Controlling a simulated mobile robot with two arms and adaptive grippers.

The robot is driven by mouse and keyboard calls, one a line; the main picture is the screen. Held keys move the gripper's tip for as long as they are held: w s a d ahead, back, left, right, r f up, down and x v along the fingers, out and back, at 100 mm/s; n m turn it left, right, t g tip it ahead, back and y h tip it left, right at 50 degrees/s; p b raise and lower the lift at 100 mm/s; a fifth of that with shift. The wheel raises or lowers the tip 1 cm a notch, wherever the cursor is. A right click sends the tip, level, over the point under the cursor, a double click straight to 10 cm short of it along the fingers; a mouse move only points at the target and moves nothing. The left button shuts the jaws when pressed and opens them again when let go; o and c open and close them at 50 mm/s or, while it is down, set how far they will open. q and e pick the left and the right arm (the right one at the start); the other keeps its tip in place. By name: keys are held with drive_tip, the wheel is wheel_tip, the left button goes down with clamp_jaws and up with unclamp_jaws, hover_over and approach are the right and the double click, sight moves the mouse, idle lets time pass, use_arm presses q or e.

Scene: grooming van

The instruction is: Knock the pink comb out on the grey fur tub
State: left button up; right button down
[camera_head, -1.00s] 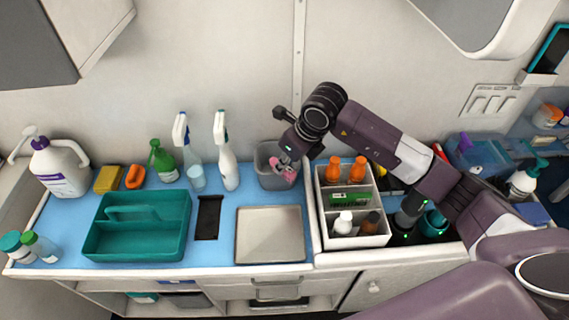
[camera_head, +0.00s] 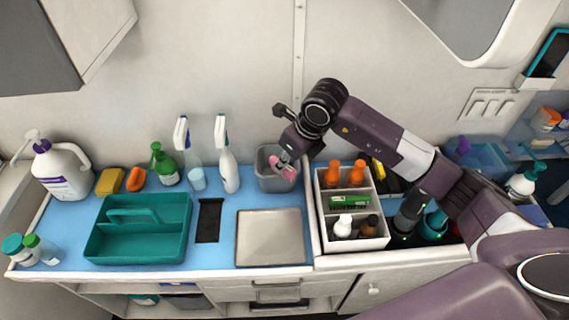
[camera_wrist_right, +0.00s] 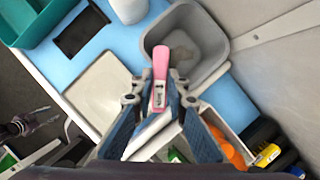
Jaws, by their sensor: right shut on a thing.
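The pink comb (camera_wrist_right: 160,65) is held in my right gripper (camera_wrist_right: 158,105), whose fingers are closed around it in the right wrist view. In the head view the pink comb (camera_head: 288,173) shows at the tip of my right gripper (camera_head: 286,163). The grey fur tub (camera_wrist_right: 219,46) stands open just beyond the gripper, with some darker matter on its bottom. It also shows in the head view (camera_head: 266,182) at the back of the counter. The comb's pink end overlaps the tub's near rim in the wrist view; I cannot tell whether they touch. My left gripper is not in view.
A white divided box (camera_head: 327,228) with bottles stands right of the tub. A metal tray (camera_head: 269,237) lies in front of it. Spray bottles (camera_head: 228,170) stand to its left. A teal caddy (camera_head: 137,247) sits farther left. The wall rises close behind.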

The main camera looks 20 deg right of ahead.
drive_tip(key=shift+r+p, duration=0.85)
drive_tip(key=shift+r, duration=1.15)
